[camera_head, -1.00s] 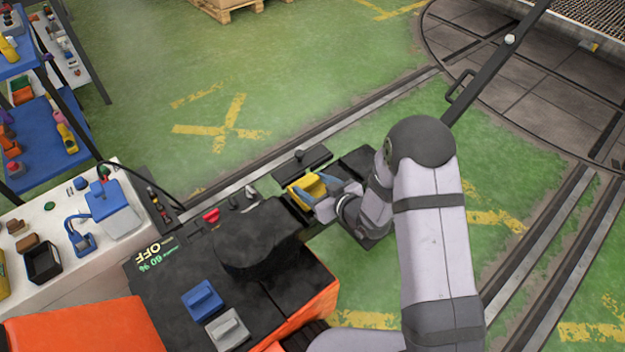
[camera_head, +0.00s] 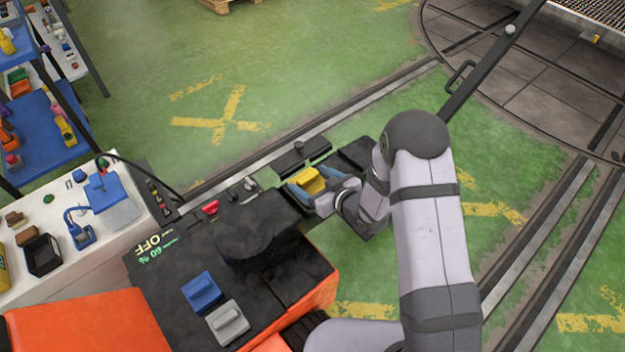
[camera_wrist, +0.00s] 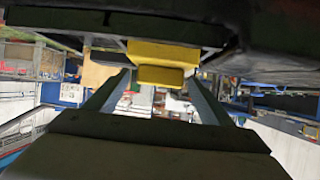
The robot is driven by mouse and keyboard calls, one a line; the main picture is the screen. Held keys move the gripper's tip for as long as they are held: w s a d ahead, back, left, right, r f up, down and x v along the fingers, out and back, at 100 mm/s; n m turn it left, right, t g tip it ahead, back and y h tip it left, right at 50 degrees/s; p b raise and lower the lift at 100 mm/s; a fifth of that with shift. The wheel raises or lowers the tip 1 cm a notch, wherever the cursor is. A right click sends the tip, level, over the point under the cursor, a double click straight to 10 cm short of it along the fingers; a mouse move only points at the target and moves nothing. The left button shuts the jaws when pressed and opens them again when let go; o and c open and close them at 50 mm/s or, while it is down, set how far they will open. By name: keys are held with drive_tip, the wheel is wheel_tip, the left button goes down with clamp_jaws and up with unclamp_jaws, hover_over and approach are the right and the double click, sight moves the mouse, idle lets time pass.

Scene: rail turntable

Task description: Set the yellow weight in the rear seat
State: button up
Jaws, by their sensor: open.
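The yellow weight (camera_head: 308,182) is at the black end part of the cart, right at my gripper. In the wrist view the yellow weight (camera_wrist: 162,62) shows ahead, at the far end between the two fingers, against a dark frame. My gripper (camera_head: 314,190) is open, with its blue-grey fingers around or just beside the weight; contact cannot be told. In the wrist view the gripper (camera_wrist: 155,90) has its fingers apart with a gap between them. Which part is the rear seat cannot be told for certain.
A blue weight (camera_head: 201,291) and a grey weight (camera_head: 228,323) sit on the dark cart top. A black seat-like hump (camera_head: 262,240) and a red knob (camera_head: 210,208) are close by. A white bench (camera_head: 60,215) stands at left. A dark bar (camera_head: 490,75) rises behind my arm.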

drive_tip(key=shift+r, duration=0.1)
drive_tip(key=shift+r, duration=0.15)
drive_tip(key=shift+s+d, duration=0.25)
drive_tip(key=v, duration=1.1)
drive_tip(key=shift+s, duration=0.2)
drive_tip(key=s+d+m+g+h, duration=0.4)
drive_tip(key=d+h, duration=0.4)
drive_tip(key=d, duration=0.5)
drive_tip(key=s+r+m+g, duration=0.2)
drive_tip(key=s+r, duration=0.1)
drive_tip(key=s, duration=0.4)
drive_tip(key=s+r+m+g, duration=0.2)
drive_tip(key=s+r+g, duration=0.1)
drive_tip(key=s, duration=0.5)
drive_tip(key=shift+d+g, duration=0.25)
drive_tip(key=shift+g, duration=0.05)
